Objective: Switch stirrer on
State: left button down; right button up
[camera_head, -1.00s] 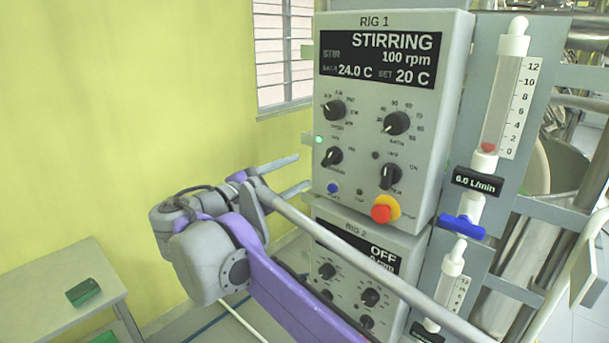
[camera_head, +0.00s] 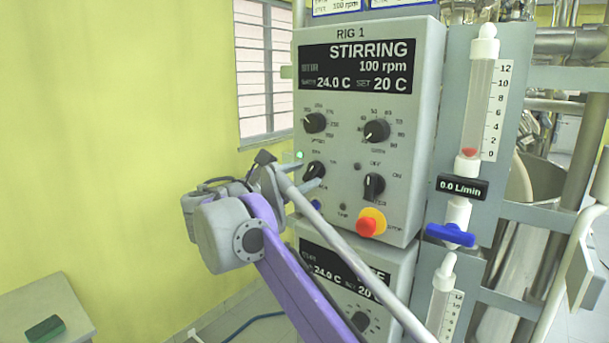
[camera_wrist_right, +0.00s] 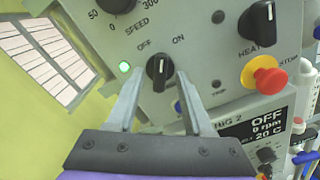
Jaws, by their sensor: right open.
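The RIG 1 control box (camera_head: 425,140) has a black display (camera_head: 357,66) reading STIRRING, 100 rpm, 24.0 C, SET 20 C. The black stirrer knob (camera_head: 314,171) is at its lower left, by a lit green lamp (camera_head: 300,155). In the right wrist view the knob (camera_wrist_right: 159,70) stands between the fingertips of my right gripper (camera_wrist_right: 160,78), below OFF and ON labels. The gripper is open, with a finger on either side; I cannot tell whether they touch the knob. In the head view the gripper (camera_head: 302,176) partly covers the panel there. My left gripper is out of view.
A heater knob (camera_head: 374,186) and a red stop button (camera_head: 367,225) on yellow sit to the right. The RIG 2 box (camera_head: 405,268) is below, partly behind my arm. A flow meter (camera_head: 480,90) with a blue valve (camera_head: 450,235) stands at right. A table (camera_head: 45,300) is at lower left.

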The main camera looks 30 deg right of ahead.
jog(key=shift+w+d, duration=0.15)
jog(key=shift+d, duration=0.3)
jog(key=shift+c, duration=0.2)
grip_shut()
jog(key=m+p, duration=0.4)
jog(key=shift+r, duration=0.25)
jog(key=shift+f+m+p, duration=0.15)
jog(key=shift+m+p, duration=0.25)
jog(key=shift+m, duration=0.3)
jog(key=shift+f, duration=0.1)
jog(key=shift+o, duration=0.2)
grip_release()
